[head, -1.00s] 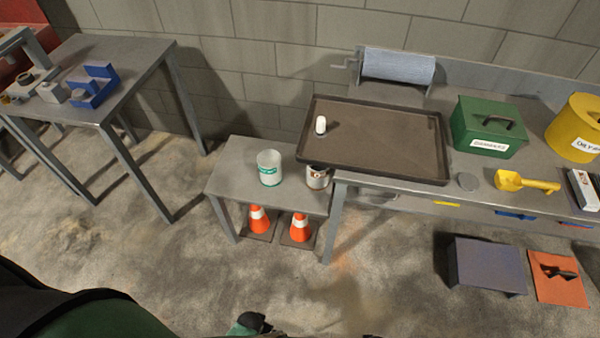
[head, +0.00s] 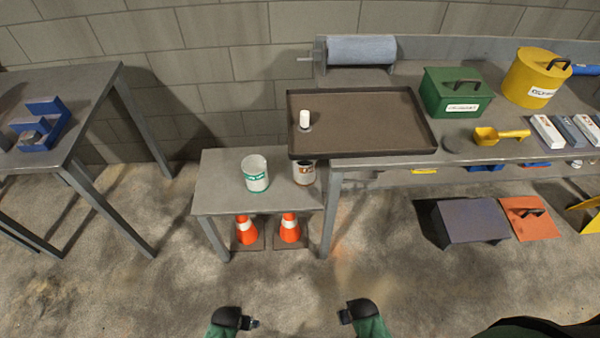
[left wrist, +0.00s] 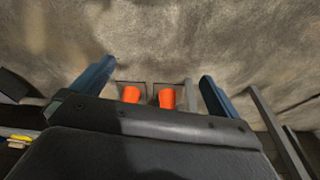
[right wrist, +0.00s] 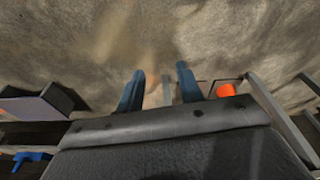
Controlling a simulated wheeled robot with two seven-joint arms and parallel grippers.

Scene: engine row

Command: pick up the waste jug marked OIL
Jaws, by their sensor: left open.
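Two open-topped pale containers stand upright on a low grey side table (head: 222,205). The left one, a white container with a green label (head: 255,176), is in full view. The right one, a container with an orange and dark label (head: 303,174), is partly hidden by the tray's edge. I cannot read OIL on either label. My left gripper (head: 253,323) is low in front of the side table, with open, empty fingers in the left wrist view (left wrist: 156,72). My right gripper (head: 344,317) is also low in front, its fingers apart and empty in the right wrist view (right wrist: 160,68).
A dark tray (head: 420,140) with a white bottle overhangs the side table's right part. The workbench (head: 375,173) holds a green box (head: 455,95), yellow can (head: 535,78) and yellow scoop (head: 490,136). Traffic cones (head: 290,229) stand beneath the side table. Floor in front is clear.

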